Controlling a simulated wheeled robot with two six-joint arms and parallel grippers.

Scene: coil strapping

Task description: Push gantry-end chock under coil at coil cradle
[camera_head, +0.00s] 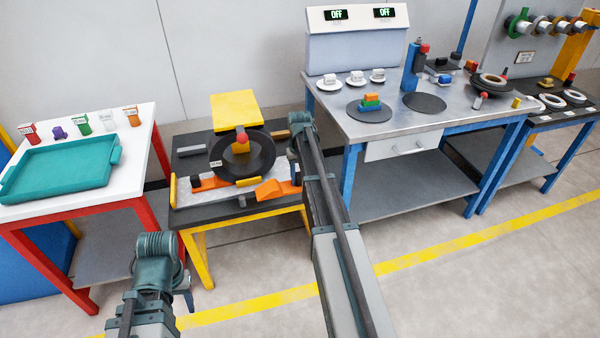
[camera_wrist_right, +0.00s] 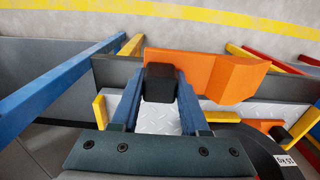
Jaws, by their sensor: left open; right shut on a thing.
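The coil (camera_head: 264,160), a dark ring with a white label, stands on the coil cradle, a pale plate (camera_head: 226,195) on the yellow-legged table. An orange chock (camera_head: 268,189) lies at the right of the coil; the wrist view shows the chock (camera_wrist_right: 205,74) apart from the coil (camera_wrist_right: 262,139). My right gripper (camera_head: 296,180) is at its right end. In the right wrist view the gripper (camera_wrist_right: 160,92) is shut on the chock's black knob (camera_wrist_right: 160,76). Another orange chock (camera_head: 209,184) sits at the coil's left. My left gripper (camera_head: 187,293) is open, low in front, fingers partly hidden.
Yellow posts (camera_head: 173,190) stand at the cradle's edges. A yellow block (camera_head: 234,108) rises behind the coil. A white table with a teal tray (camera_head: 60,168) stands left, a metal bench (camera_head: 400,122) right. The floor in front is clear.

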